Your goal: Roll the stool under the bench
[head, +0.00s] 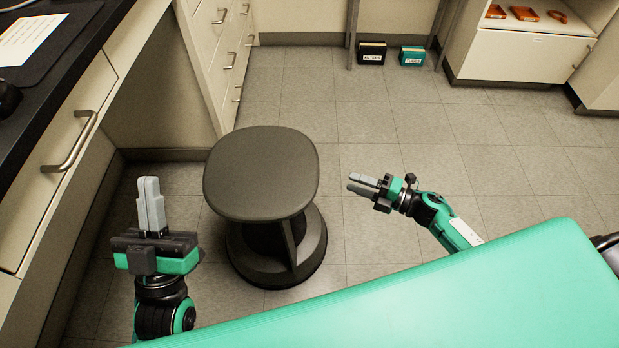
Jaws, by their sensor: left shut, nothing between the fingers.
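The dark grey stool (262,172) stands upright on the tiled floor, with a rounded square seat and a wide round base. The bench (60,88) is at the left, with a dark top, a drawer front and an open knee space (165,105) beneath it. The stool is out on the floor, to the right of that space. My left gripper (149,184) is shut and empty, left of the stool and apart from it. My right gripper (352,184) is to the right of the seat, pointing at it with a gap between. Its fingers look close together, but I cannot tell if they are fully shut.
A drawer cabinet (222,55) with several handles borders the knee space at the back. Two small boxes, black (371,53) and green (412,56), stand on the floor by the far wall. A white cabinet (520,58) is at the back right.

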